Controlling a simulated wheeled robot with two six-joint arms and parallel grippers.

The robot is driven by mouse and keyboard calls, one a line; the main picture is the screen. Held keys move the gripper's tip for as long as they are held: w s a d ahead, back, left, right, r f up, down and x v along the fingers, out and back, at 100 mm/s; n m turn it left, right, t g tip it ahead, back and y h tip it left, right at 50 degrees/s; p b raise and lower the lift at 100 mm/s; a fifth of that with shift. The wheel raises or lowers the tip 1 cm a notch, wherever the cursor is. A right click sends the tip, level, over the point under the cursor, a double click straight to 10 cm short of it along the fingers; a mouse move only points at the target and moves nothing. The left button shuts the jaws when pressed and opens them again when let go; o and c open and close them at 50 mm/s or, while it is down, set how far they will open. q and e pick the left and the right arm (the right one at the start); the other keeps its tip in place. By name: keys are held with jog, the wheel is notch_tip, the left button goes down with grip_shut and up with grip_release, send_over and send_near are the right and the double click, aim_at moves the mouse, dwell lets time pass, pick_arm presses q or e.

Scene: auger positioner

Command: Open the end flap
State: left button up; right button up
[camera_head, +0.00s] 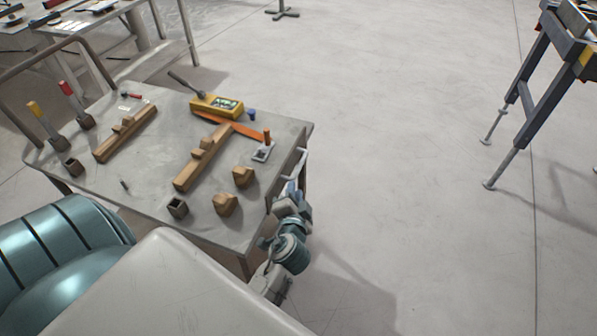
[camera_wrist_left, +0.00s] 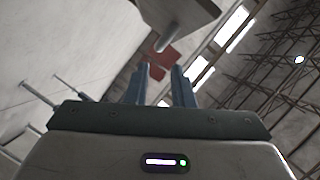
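The grey metal table (camera_head: 150,180) fills the left half of the head view. A narrow end panel with a pale bar handle (camera_head: 301,163) shows at its right end; I cannot tell for sure that this is the end flap. My left gripper (camera_head: 291,188) is close beside this end, just below the handle, partly hidden by its own wrist. In the left wrist view its two blue-grey fingers (camera_wrist_left: 161,78) stand apart with nothing between them. A grey edge with a metal rod (camera_wrist_left: 166,46) is beyond the fingertips. My right gripper is in neither view.
On the table lie wooden stepped blocks (camera_head: 201,157), small wooden blocks (camera_head: 225,204), a yellow device (camera_head: 217,106), an orange strip (camera_head: 245,130) and chisel-like tools (camera_head: 45,122). The floor (camera_head: 420,180) right of the table is clear up to a trestle stand (camera_head: 535,100).

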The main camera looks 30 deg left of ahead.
aim_at(296, 176)
pick_arm(q)
jog(key=p+x, duration=0.1)
jog(key=x, duration=0.9)
jog(key=shift+f+p, duration=0.1)
jog(key=shift+p, duration=0.2)
jog(key=shift+s, duration=0.1)
grip_shut()
